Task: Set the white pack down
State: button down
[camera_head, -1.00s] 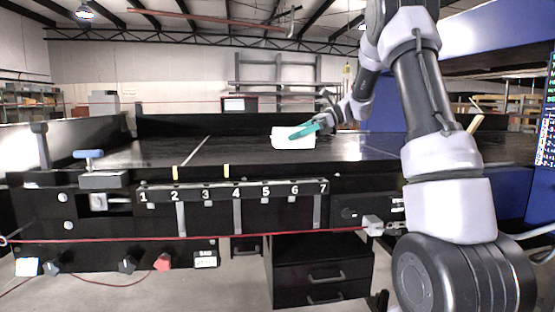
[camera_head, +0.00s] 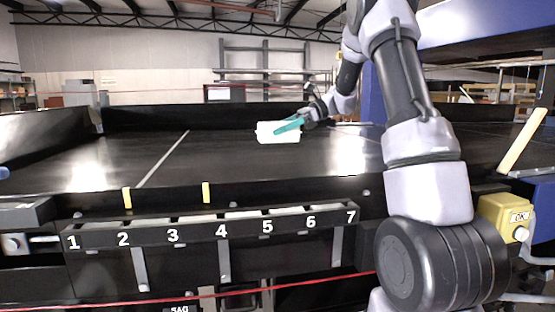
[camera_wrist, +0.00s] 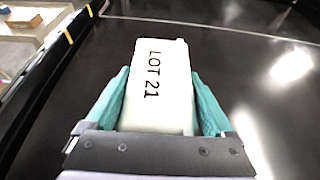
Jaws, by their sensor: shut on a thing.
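My gripper (camera_head: 288,127) has teal fingers and is shut on the pack. In the wrist view the fingers (camera_wrist: 160,100) lie along both long sides of the pack. The pack is over the black conveyor surface (camera_head: 220,165), toward its far side in the head view. I cannot tell whether its underside touches the surface.
A front rail (camera_head: 200,233) carries slots numbered 1 to 7, with two yellow marks (camera_head: 127,198) above it. Low black walls (camera_head: 190,118) edge the surface. A yellow OK button box (camera_head: 508,216) stands at right. The surface left of the pack is clear apart from a pale line.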

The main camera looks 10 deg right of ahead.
jog(key=shift+f, duration=3.95)
jog(key=shift+f, duration=0.2)
grip_release()
jog(key=shift+r, duration=0.1)
